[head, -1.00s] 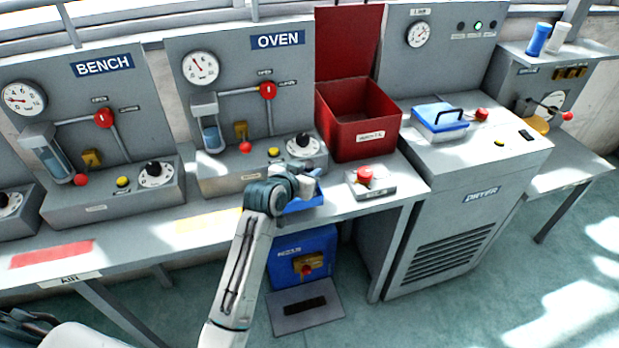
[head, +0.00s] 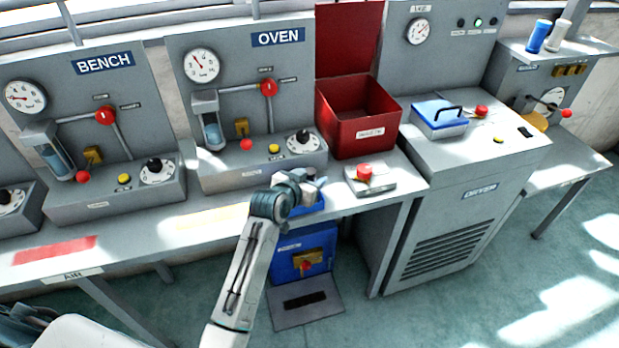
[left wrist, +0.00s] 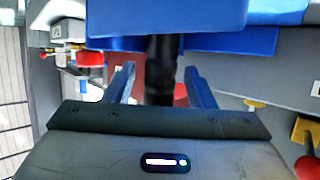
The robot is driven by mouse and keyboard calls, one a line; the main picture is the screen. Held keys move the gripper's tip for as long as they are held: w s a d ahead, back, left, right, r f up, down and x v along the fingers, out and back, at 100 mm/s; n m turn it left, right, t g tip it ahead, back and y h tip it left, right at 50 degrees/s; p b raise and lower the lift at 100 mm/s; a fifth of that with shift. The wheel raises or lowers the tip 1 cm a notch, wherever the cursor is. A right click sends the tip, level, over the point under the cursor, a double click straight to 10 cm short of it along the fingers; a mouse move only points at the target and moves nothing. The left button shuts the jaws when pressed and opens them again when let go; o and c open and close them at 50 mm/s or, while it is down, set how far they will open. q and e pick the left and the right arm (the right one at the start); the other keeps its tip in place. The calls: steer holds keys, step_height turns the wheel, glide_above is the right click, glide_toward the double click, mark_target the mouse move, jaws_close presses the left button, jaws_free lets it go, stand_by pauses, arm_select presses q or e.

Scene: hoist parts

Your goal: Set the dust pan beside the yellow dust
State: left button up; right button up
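A blue dust pan (head: 308,203) lies at the front edge of the bench, below the oven panel, partly hidden by my left gripper (head: 306,184). In the left wrist view its blue body (left wrist: 165,18) fills the top, and a dark handle (left wrist: 163,62) points back between the two fingers of my left gripper (left wrist: 160,75). The fingers stand apart, with a visible gap on each side of the handle. A pale yellow patch (head: 212,216), seemingly the yellow dust, lies on the bench left of the gripper. My right gripper is not in view.
A red open bin (head: 362,145) and a red button box (head: 369,180) stand right of the gripper. Control boxes with knobs line the back of the bench (head: 130,230). A red patch (head: 52,252) lies farther left. A blue cabinet (head: 303,257) is below.

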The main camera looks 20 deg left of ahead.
arm_select(q)
steer(key=shift+r, duration=0.15)
steer(key=b+v, duration=0.1)
steer(key=v, duration=1.1)
